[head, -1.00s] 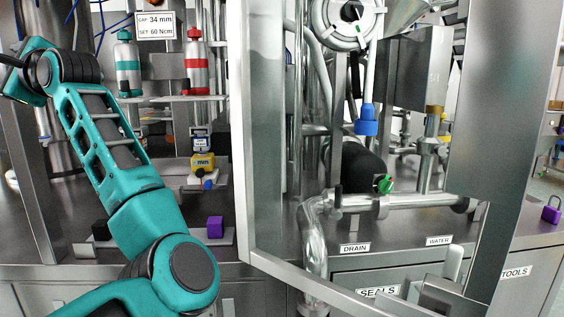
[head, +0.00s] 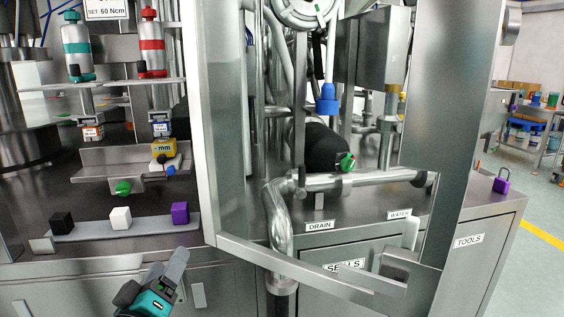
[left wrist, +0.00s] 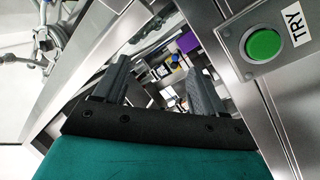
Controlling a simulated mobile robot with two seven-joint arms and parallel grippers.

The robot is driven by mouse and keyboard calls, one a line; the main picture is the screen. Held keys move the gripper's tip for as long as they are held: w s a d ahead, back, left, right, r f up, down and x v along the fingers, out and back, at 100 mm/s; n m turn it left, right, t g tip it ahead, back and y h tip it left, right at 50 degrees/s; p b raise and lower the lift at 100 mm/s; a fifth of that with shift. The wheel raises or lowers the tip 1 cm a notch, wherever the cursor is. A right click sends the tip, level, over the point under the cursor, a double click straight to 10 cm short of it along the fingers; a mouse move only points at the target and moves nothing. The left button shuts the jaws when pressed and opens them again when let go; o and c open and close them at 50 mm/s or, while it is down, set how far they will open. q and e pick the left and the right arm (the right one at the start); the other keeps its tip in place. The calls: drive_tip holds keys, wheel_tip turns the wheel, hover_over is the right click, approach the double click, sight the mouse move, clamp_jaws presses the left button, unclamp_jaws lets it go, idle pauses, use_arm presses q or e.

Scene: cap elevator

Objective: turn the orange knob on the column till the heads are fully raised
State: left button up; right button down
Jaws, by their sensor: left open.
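I do not see the orange knob in either view. A steel column (head: 20,100) shows at the far left of the head view; I cannot tell whether it is the knob's column, and its upper part is cut off. I cannot make out the heads or their height. My left gripper (head: 170,280) is low in the head view, in front of the cabinet, below the row of blocks. In the left wrist view the two dark fingers of my left gripper (left wrist: 158,78) are spread apart with nothing between them. My right gripper is not in view.
Black, white and purple blocks (head: 180,212) stand on a ledge. A green knob (head: 123,188) sits above them. A steel frame post (head: 217,130) and a slanted bar divide the machine. A green TRY button (left wrist: 263,45) is near the gripper. A purple padlock (head: 502,181) stands at right.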

use_arm(q)
drive_tip(key=s+d+f+m+g+h, duration=0.1)
drive_tip(key=s+d+f+m+g, duration=0.35)
drive_tip(key=s+f, duration=0.5)
drive_tip(key=s+d+f+m+g, duration=0.3)
drive_tip(key=s+f+m+g, duration=0.15)
drive_tip(key=s+f, duration=0.45)
drive_tip(key=s+a+r+p, duration=0.1)
drive_tip(key=a+r+p, duration=0.2)
drive_tip(key=r+p, duration=0.7)
drive_tip(key=p, duration=0.7)
drive_tip(key=shift+s+y, duration=0.3)
drive_tip(key=shift+y, duration=0.1)
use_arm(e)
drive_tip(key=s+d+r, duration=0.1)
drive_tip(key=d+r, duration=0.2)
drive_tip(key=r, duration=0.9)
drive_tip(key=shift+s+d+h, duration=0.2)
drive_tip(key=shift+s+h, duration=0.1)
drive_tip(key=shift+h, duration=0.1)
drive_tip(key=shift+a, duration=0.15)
